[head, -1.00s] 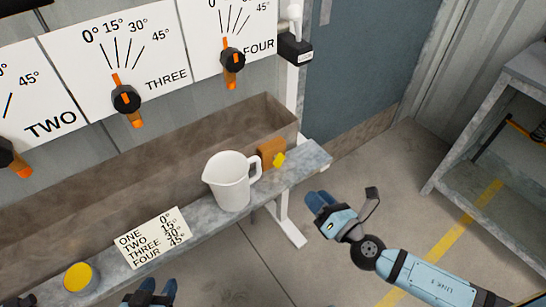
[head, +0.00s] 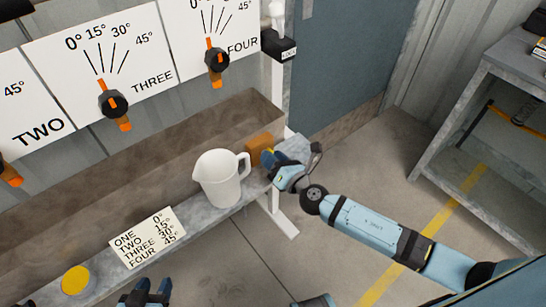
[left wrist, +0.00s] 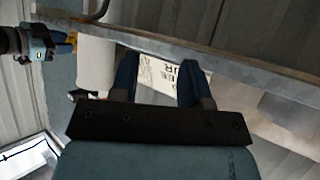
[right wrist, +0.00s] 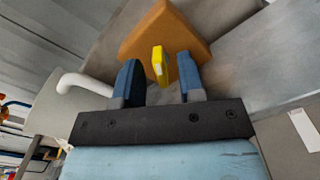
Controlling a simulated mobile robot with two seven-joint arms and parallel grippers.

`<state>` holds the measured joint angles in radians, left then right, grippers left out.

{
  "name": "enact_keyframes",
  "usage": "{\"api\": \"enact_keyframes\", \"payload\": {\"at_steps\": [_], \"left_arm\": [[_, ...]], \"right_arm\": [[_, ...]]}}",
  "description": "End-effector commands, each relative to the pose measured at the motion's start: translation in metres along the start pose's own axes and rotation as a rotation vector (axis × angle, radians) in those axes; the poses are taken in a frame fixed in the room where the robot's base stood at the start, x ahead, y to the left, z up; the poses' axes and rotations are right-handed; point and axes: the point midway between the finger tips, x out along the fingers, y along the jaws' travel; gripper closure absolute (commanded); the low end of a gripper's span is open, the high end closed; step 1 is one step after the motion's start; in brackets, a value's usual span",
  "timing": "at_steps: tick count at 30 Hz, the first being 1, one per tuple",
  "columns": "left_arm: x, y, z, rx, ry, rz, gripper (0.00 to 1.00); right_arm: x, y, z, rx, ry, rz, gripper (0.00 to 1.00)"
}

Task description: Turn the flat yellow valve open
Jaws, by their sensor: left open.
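A thin yellow tab-like valve handle (right wrist: 159,66) sticks out from an orange-brown block (right wrist: 165,32) at the right end of the shelf. In the head view the block (head: 259,143) shows, but my right gripper (head: 268,160) mostly covers the yellow handle. In the right wrist view my right gripper (right wrist: 160,80) is open. The yellow handle stands between its two fingertips, with a gap on both sides. My left gripper (head: 147,292) is open and empty, low in front of the shelf. It also shows in the left wrist view (left wrist: 160,75).
A white jug (head: 219,178) stands on the shelf (head: 195,205), just left of my right gripper. A label card (head: 148,237) and a round yellow disc (head: 76,280) are further left. Orange-handled dials (head: 112,104) are on the wall behind. A metal rack (head: 490,110) stands at the right.

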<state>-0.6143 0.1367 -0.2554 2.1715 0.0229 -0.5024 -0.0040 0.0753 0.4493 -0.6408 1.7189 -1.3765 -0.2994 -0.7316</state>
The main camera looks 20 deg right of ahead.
Motion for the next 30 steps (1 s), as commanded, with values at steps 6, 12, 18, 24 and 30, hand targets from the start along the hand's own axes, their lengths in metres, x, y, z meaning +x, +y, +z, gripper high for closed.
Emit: {"api": "enact_keyframes", "payload": {"at_steps": [6, 12, 18, 24, 30], "left_arm": [[-0.0007, 0.0003, -0.0021, 0.0, 0.004, 0.0, 0.57], [-0.0009, 0.0007, -0.003, 0.0, 0.006, 0.001, 0.57], [-0.0009, 0.0011, -0.0029, 0.0, 0.006, 0.002, 0.57], [0.0005, 0.0013, -0.0011, -0.002, 0.008, 0.003, 0.57], [0.002, 0.0022, -0.001, -0.006, 0.019, 0.007, 0.57]], "right_arm": [[0.0007, -0.0002, -0.0003, 0.0, 0.001, 0.0, 0.64], [0.0005, -0.0002, -0.0002, 0.0, 0.0, 0.0, 1.0], [0.0004, -0.0004, -0.0003, 0.003, 0.0, -0.001, 1.0], [0.0005, -0.0013, -0.0008, 0.041, -0.001, -0.001, 1.0], [0.0004, -0.0022, -0.0022, 0.15, -0.001, -0.001, 1.0]]}}
